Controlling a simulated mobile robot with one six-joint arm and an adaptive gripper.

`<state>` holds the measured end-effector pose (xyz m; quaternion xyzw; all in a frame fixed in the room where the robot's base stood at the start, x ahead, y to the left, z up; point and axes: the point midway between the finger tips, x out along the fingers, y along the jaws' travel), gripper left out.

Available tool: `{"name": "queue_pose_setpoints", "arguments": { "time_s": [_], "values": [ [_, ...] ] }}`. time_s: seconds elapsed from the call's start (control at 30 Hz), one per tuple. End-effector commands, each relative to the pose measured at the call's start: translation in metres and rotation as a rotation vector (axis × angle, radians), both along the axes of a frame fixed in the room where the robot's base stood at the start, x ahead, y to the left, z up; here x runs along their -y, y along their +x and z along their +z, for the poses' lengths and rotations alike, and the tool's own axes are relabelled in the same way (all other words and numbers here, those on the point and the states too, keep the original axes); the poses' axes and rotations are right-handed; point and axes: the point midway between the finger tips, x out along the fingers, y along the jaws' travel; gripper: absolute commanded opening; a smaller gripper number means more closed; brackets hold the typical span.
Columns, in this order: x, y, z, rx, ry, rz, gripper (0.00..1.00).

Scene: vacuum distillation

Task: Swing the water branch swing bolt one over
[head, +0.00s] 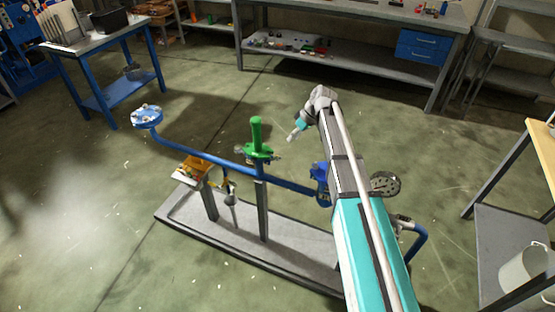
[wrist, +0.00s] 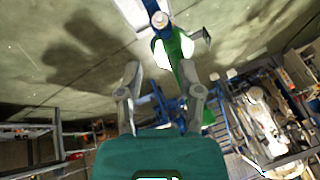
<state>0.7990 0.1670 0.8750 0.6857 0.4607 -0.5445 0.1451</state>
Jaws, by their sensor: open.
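The blue pipe branch (head: 205,154) runs above the grey skid, with a round blue flanged end (head: 146,116) at its left. Small pale fittings sit on that end, but I cannot tell which is swing bolt one or how it lies. A green valve (head: 257,140) stands on the pipe's middle. My gripper (head: 293,135) hangs in the air to the right of the green valve, apart from the flanged end. In the wrist view my gripper (wrist: 163,78) has its two fingers spread with nothing held. A green part (wrist: 187,46) and a blue pipe show beyond the fingers.
The grey skid base (head: 285,262) lies below the pipe. A blue table (head: 125,88) stands behind left, a workbench (head: 350,62) at the back. Floor between is open.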

Motion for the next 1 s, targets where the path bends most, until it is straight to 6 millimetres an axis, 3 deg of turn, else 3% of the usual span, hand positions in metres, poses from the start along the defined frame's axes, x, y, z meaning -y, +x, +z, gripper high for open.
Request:
{"name": "queue_pose_setpoints", "arguments": {
  "time_s": [1.0],
  "values": [
    [-0.043,-0.002,-0.083,-0.001,0.000,0.002,0.47]
  ]
}}
